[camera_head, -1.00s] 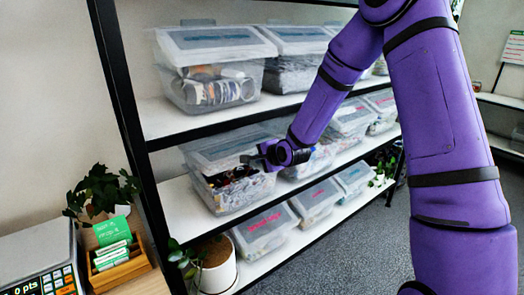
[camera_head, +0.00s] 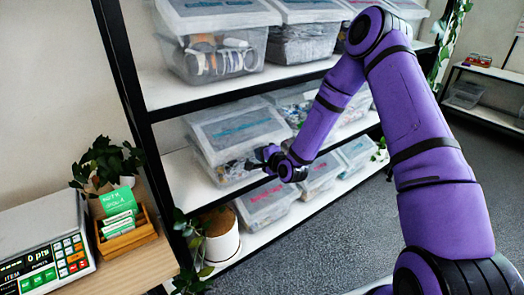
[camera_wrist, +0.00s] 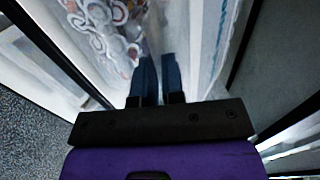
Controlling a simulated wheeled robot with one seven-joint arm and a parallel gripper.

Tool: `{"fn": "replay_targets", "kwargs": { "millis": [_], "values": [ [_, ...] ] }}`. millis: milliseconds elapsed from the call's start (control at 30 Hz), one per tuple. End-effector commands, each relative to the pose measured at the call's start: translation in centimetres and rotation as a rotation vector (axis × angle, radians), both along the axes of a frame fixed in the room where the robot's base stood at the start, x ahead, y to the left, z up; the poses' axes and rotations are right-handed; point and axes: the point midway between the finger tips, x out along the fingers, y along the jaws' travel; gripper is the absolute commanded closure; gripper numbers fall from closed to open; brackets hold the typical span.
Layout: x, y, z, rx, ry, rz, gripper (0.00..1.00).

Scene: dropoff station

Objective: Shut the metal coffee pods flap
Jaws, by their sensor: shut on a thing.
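A clear bin (camera_head: 225,174) with a translucent, blue-lettered lid (camera_head: 240,128) stands at the left of the middle shelf. Its lettering is too blurred to read. The lid's front flap lies low over the bin's front; whether it is fully shut cannot be told. My gripper (camera_head: 268,157) is at the bin's front right corner. In the wrist view, my gripper (camera_wrist: 157,75) has its fingers close together against translucent plastic, shut on what looks like the flap's edge. Round, patterned contents (camera_wrist: 105,25) show through the plastic.
Other lidded bins fill the upper shelf (camera_head: 160,92) and lower shelf. A white plant pot (camera_head: 222,240) stands at the lower left. A counter with a scale (camera_head: 45,245) and card box (camera_head: 127,236) is at the left. Grey floor (camera_head: 320,245) is free in front.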

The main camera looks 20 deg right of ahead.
Motion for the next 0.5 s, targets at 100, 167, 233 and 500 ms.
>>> {"fn": "replay_targets", "kwargs": {
  "millis": [100,167,233,500],
  "values": [
    [0.03,0.06,-0.67,-0.002,0.009,0.001,1.0],
    [0.07,0.09,-0.82,-0.002,0.01,0.001,1.0],
    [0.1,0.08,-0.95,-0.002,0.012,0.001,1.0],
    [0.04,0.05,-1.19,-0.003,0.017,0.001,1.0]
  ]
}}
